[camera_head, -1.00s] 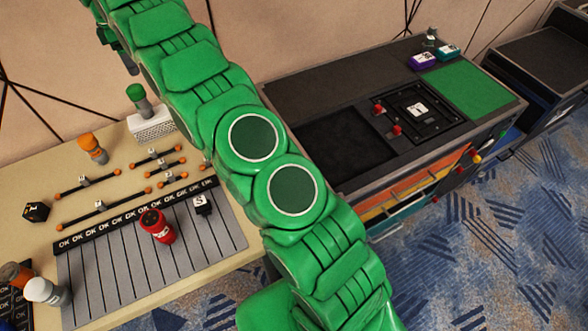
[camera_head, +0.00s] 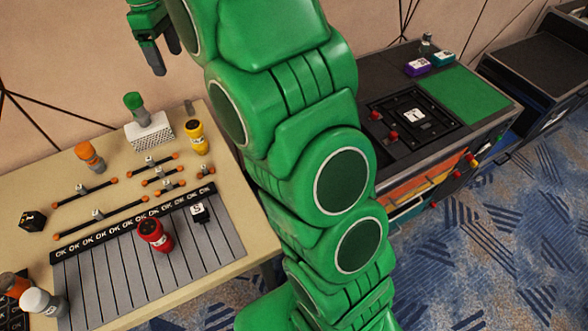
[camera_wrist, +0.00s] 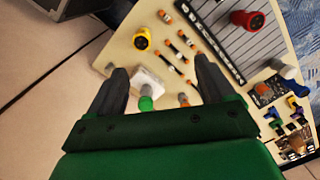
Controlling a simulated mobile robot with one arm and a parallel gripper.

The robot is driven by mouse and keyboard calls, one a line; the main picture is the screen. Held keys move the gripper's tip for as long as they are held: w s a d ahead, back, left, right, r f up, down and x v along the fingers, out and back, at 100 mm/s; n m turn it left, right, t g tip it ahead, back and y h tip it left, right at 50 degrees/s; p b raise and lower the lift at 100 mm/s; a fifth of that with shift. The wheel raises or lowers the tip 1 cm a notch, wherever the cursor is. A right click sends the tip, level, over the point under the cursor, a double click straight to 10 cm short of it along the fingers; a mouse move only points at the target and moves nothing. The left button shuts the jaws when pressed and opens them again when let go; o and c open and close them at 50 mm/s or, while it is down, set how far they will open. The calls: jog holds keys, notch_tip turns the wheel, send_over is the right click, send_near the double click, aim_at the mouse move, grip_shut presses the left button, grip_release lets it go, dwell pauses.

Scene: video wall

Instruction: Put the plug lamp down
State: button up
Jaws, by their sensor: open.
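I cannot tell for certain which thing is the plug lamp. Several coloured canisters stand on the beige table: yellow (camera_head: 196,138), orange (camera_head: 90,157), red (camera_head: 155,235), and green (camera_head: 134,104) on a white perforated block (camera_head: 150,132). A small black block with a white label (camera_head: 199,212) is on the grey slatted mat. My gripper (camera_head: 164,58) is raised above and behind the table's back edge. In the wrist view, my gripper (camera_wrist: 160,75) has its fingers apart with nothing held; the green top (camera_wrist: 146,103) shows between them, lower down.
Black rods with orange ends (camera_head: 85,188) lie mid-table. A black cube (camera_head: 33,219) and a white canister (camera_head: 45,299) are at the left. A dark console (camera_head: 410,115) stands at the right. The wall is close behind the table. Part of the mat is bare.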

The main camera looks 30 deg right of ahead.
jog(key=s+d+f+m, duration=0.2)
jog(key=s+d+m, duration=0.1)
jog(key=s, duration=1.1)
jog(key=s+d+f+m, duration=0.2)
jog(key=s+d+m, duration=0.1)
jog(key=s, duration=1.1)
jog(key=s+d+f+m+g, duration=0.1)
jog(key=s+m, duration=0.4)
jog(key=s, duration=0.9)
jog(key=shift+s+d+f, duration=0.35)
jog(key=shift+d+f, duration=0.15)
jog(key=shift+d, duration=0.6)
